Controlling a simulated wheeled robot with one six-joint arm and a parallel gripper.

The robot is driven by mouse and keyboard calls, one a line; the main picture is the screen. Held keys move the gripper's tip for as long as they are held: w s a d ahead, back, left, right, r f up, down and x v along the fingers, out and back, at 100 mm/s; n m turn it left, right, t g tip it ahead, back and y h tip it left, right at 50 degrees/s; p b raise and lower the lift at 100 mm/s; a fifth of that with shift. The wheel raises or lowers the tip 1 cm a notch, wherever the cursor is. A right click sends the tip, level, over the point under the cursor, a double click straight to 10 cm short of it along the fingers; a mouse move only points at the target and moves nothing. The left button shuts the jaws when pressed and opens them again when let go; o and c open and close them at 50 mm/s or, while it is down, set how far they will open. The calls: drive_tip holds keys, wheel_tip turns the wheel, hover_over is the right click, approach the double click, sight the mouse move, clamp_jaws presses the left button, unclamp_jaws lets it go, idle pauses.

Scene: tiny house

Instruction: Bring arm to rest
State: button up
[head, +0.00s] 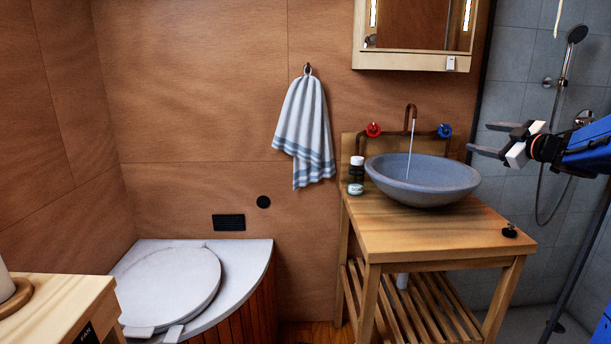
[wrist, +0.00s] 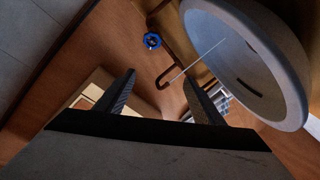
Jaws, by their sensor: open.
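My gripper (head: 486,138) is at the right of the head view, on my blue arm. It is held in the air to the right of the grey basin (head: 424,190), near the blue tap handle (head: 445,131). In the wrist view my gripper (wrist: 160,92) shows two dark fingers spread apart with nothing between them. The wrist view also shows the blue tap handle (wrist: 152,41) and the basin (wrist: 265,85) beyond the fingers. A thin stream of water (head: 410,150) runs from the copper spout (head: 411,112) into the basin.
The basin stands on a wooden washstand (head: 400,232) with a small black item (head: 509,231) near its right edge. A shower hose (head: 541,190) hangs behind my arm. A mirror cabinet (head: 410,61) is above.

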drive_tip(key=s+a+r+m+t+h, duration=0.1)
drive_tip(key=s+a+r+m+h, duration=0.15)
drive_tip(key=s+m+h, duration=0.3)
drive_tip(key=s+a+f+m+g, duration=0.2)
drive_tip(key=s+a+f+g, duration=0.2)
drive_tip(key=s+a+f, duration=0.3)
drive_tip(key=s+a+f+m+g, duration=0.2)
drive_tip(key=s+a+f+g, duration=0.2)
drive_tip(key=s+f, duration=1)
drive_tip(key=s+a+f+m+g+y, duration=0.1)
drive_tip(key=s+a+f+g, duration=0.3)
drive_tip(key=s+a+f, duration=0.6)
drive_tip(key=s+m, duration=0.1)
drive_tip(key=s, duration=0.7)
drive_tip(key=shift+f+g, duration=0.25)
drive_tip(key=shift+g, duration=0.05)
drive_tip(key=shift+c, duration=0.6)
